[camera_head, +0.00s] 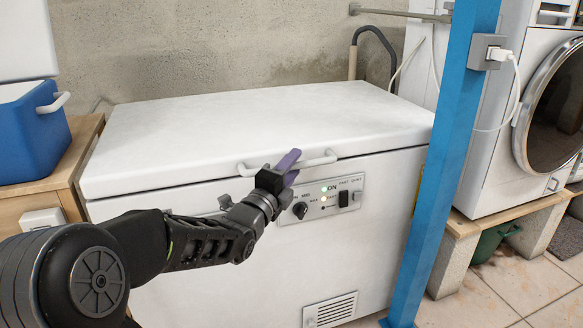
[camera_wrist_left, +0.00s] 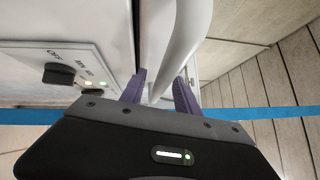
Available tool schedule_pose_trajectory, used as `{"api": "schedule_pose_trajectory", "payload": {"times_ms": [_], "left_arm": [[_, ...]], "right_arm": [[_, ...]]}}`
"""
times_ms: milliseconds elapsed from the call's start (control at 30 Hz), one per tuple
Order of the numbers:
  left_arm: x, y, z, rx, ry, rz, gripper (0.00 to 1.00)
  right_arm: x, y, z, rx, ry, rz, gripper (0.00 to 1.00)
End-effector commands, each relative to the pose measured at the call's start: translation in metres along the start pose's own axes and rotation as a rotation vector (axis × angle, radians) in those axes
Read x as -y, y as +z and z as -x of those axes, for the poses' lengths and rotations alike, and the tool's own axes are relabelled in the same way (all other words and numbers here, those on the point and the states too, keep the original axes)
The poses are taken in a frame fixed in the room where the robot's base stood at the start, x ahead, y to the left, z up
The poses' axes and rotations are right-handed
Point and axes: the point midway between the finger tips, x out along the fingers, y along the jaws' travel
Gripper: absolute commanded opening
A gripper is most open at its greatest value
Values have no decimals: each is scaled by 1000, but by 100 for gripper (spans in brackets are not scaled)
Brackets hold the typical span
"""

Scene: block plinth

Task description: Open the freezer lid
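The white chest freezer (camera_head: 215,275) stands against the wall. Its lid (camera_head: 250,120) lies flat and looks closed. A white bar handle (camera_head: 322,159) sits on the lid's front edge and also shows in the left wrist view (camera_wrist_left: 188,45). My left gripper (camera_head: 288,165) is at the handle, with purple fingers. In the left wrist view the gripper (camera_wrist_left: 159,92) has its fingers apart, one on each side of the handle bar, with gaps visible. The gripper hides the handle's middle in the head view. My right gripper is not in view.
A blue post (camera_head: 437,180) stands at the freezer's front right corner. A control panel (camera_head: 335,197) is below the handle. A blue cooler (camera_head: 30,130) sits on a wooden stand at left. A washing machine (camera_head: 500,150) is at right. Space above the lid looks clear.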

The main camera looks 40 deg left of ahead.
Motion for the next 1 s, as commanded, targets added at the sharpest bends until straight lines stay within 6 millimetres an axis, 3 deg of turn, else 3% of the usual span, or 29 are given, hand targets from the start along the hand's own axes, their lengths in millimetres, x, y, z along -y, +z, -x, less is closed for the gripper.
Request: {"api": "schedule_pose_trajectory", "payload": {"times_ms": [100,533,1000], "left_arm": [[0,0,0,0,0,0,36],[0,0,0,1,1,0,1],[-1,0,1,1,1,0,0]], "right_arm": [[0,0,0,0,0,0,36],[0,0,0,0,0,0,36],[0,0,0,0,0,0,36]]}}
